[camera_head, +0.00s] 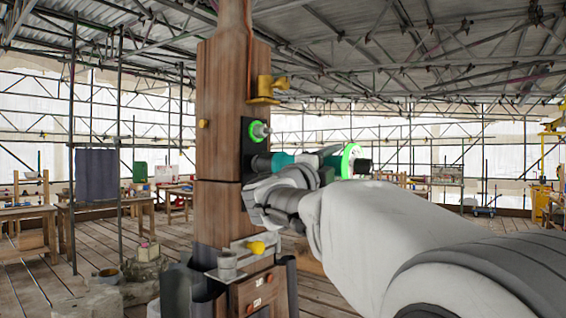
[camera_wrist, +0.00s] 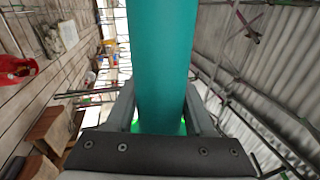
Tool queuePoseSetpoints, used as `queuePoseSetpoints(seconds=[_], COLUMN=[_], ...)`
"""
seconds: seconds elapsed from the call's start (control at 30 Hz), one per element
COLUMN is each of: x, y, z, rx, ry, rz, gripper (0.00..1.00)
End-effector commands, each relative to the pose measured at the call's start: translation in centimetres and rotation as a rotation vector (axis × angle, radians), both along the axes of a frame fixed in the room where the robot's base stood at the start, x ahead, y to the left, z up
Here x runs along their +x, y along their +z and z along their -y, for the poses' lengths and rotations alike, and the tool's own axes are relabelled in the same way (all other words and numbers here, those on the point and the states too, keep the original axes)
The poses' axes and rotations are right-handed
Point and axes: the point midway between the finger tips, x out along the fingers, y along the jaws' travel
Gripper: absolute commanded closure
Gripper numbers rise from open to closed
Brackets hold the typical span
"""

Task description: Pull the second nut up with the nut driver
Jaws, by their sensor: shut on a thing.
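My gripper (camera_head: 300,172) is shut on the teal nut driver (camera_head: 283,159). The driver lies roughly level, with a green ring (camera_head: 349,161) and a black end on its right. Its dark left end reaches the lower part of the black plate (camera_head: 246,146) on the wooden post (camera_head: 219,120). A nut on a stud with a green ring (camera_head: 258,131) shows on the plate just above the driver. Any nut at the driver's nose is hidden, and I cannot tell whether it is seated. In the wrist view the teal driver body (camera_wrist: 163,60) stands between both fingers.
A yellow bracket (camera_head: 267,89) projects from the post above the plate. Below are a yellow knob (camera_head: 256,247), a metal cup (camera_head: 227,262) and dark holders (camera_head: 176,292). Workbenches (camera_head: 100,208) stand behind on the plank floor. My arm fills the lower right.

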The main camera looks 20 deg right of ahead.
Motion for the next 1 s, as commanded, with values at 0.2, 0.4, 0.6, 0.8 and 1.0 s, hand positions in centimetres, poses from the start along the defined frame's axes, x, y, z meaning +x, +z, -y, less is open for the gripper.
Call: queuePoseSetpoints(seconds=[0.2,0.4,0.6,0.8,1.0], x=[-0.12,-0.04,0.31,0.64,0.67], y=[0.29,0.31,0.38,0.42,0.40], z=[0.00,-0.05,-0.36,-0.65,-0.67], rx=[-0.009,-0.009,-0.008,-0.009,-0.009], ry=[-0.004,-0.004,-0.003,-0.004,-0.004], rz=[-0.004,-0.004,-0.004,-0.004,-0.004], gripper=[1.00,1.00,1.00,1.00,1.00])
